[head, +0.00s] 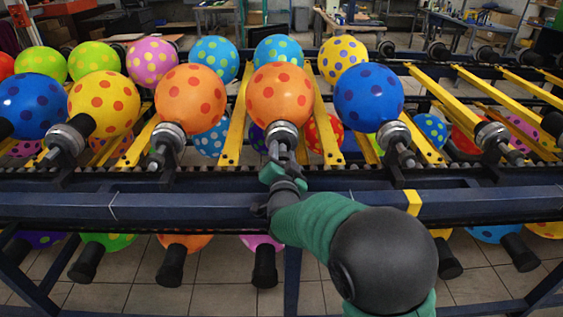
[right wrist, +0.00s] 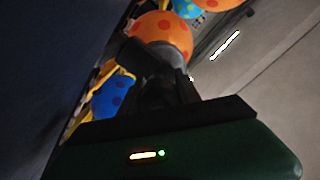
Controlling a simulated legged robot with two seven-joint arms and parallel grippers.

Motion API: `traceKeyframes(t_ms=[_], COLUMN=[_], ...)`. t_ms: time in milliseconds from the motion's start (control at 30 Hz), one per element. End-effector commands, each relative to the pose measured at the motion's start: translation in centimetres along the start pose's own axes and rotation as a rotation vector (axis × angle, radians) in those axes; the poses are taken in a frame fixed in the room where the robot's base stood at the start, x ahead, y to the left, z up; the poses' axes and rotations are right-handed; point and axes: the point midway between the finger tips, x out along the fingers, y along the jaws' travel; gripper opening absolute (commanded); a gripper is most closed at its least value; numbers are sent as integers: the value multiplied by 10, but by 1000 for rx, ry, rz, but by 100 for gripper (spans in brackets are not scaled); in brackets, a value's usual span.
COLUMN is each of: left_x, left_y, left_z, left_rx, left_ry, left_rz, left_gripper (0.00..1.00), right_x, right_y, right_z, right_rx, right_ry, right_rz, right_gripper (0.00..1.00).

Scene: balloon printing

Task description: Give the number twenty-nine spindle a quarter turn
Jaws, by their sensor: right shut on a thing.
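Several spindles with dotted balloons stand in a row along the front rail; no number is legible on any of them. My right gripper (head: 283,165) is shut on the spindle (head: 282,136) below the middle orange balloon with red dots (head: 279,95). In the right wrist view the fingers (right wrist: 165,80) reach to that spindle, dark and partly hidden, with the orange balloon (right wrist: 163,32) beyond. I cannot tell that spindle's turn angle. My left gripper is not in view.
A neighbouring spindle with an orange balloon (head: 190,95) is to the left, and one with a blue balloon (head: 368,95) to the right. An empty spindle (head: 493,138) is farther right. The dark blue rail (head: 160,205) crosses under my right arm. More balloons hang below.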

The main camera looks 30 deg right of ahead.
Motion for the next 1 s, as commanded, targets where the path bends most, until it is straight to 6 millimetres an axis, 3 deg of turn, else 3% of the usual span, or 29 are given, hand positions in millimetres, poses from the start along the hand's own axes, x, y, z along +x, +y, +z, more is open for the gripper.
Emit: traceKeyframes(t_ms=[300,900,933,1000], left_x=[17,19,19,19], left_y=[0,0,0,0], left_z=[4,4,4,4], left_rx=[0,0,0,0], left_ry=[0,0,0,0], left_rz=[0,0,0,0], left_gripper=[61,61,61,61], right_x=[0,0,0,0], right_y=[3,4,4,4], right_z=[-1,-1,-1,-1], right_rx=[147,184,184,184], right_ry=[5,4,4,4], right_rz=[3,7,7,7], right_gripper=[0,0,43,52])
